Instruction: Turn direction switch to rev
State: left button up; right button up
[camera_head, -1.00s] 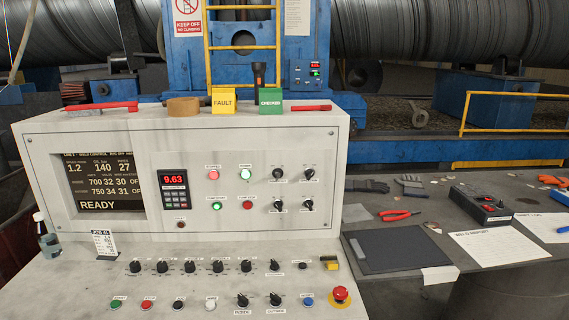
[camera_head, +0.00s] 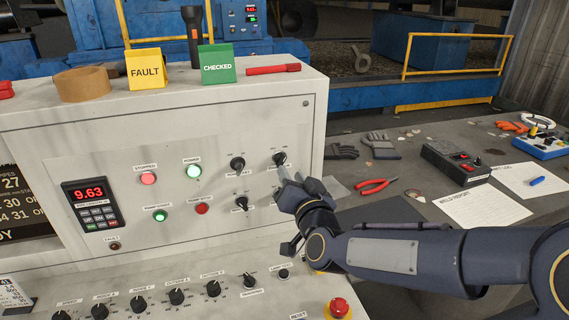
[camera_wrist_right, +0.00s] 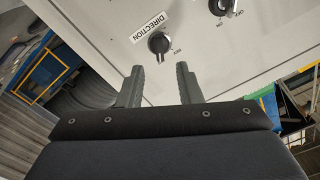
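The direction switch (camera_head: 279,158) is the black knob at the upper right of the console's upright panel. In the wrist view the switch (camera_wrist_right: 158,43) shows beside its "DIRECTION" label, with small position marks too fine to read surely. My right gripper (camera_head: 285,176) is just in front of and below the switch in the head view. In the wrist view my right gripper (camera_wrist_right: 160,74) has its two fingers apart, with nothing between them. The knob lies beyond the fingertips, roughly in line with the gap, apart from them. My left gripper is not in view.
Another knob (camera_head: 237,163) is left of the switch, and a lower knob (camera_head: 241,203) sits below that. My right gripper partly hides the lower right knob. A red emergency button (camera_head: 339,307) is on the sloping desk. Yellow (camera_head: 147,72) and green (camera_head: 217,64) cards stand on top.

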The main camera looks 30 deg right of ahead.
aim_at(282, 162)
jog(key=x, duration=0.6)
jog(key=shift+w+p, duration=0.2)
jog(key=shift+p, duration=0.2)
jog(key=shift+c, duration=0.3)
jog(key=c, duration=0.6)
jog(key=shift+f+n, duration=0.1)
jog(key=shift+n, duration=0.4)
jog(key=n, duration=0.4)
jog(key=shift+a+n+b, duration=0.1)
jog(key=shift+n+b, duration=0.2)
jog(key=shift+n, duration=0.1)
jog(key=n, duration=0.6)
jog(key=shift+a+p, duration=0.1)
jog(key=shift+p, duration=0.25)
